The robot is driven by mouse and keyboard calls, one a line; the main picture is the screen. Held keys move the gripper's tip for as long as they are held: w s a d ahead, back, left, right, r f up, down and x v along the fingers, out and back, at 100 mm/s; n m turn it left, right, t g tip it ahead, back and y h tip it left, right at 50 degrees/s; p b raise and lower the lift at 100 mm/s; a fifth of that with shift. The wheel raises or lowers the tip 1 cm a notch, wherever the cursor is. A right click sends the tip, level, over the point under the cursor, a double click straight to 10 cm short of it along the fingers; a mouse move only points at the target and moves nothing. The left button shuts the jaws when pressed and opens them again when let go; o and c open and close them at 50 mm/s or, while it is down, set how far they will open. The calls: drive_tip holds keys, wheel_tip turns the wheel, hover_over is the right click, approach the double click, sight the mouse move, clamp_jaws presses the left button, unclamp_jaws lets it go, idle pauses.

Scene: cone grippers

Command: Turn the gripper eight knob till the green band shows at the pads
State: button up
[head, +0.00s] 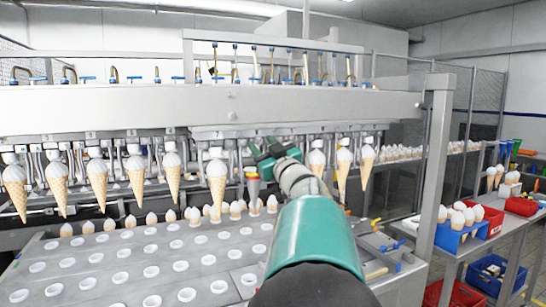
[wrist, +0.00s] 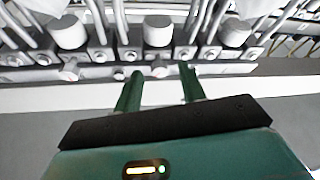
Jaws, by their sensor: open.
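My gripper (wrist: 160,74) is open in the wrist view, its two green fingers pointing at a metal bar with small knobs. A small round knob (wrist: 159,71) shows between the fingertips; I cannot tell whether it lies between them or just beyond, and I see no contact. I cannot read a number on it, and no green band shows on it. In the head view my gripper (head: 268,154) is at the row of cone grippers, just right of a hanging cone (head: 217,183). My arm and gripper hide part of that row.
White cylinders (wrist: 158,31) stand above the knobs. More ice cream cones (head: 137,176) hang along the row on both sides of my gripper. A tray with holes (head: 110,262) lies below. Red and blue bins (head: 490,222) stand on a side table at right, beyond a metal post (head: 436,160).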

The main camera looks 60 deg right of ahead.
drive_tip(key=v, duration=1.3)
drive_tip(key=shift+s+a+f, duration=0.1)
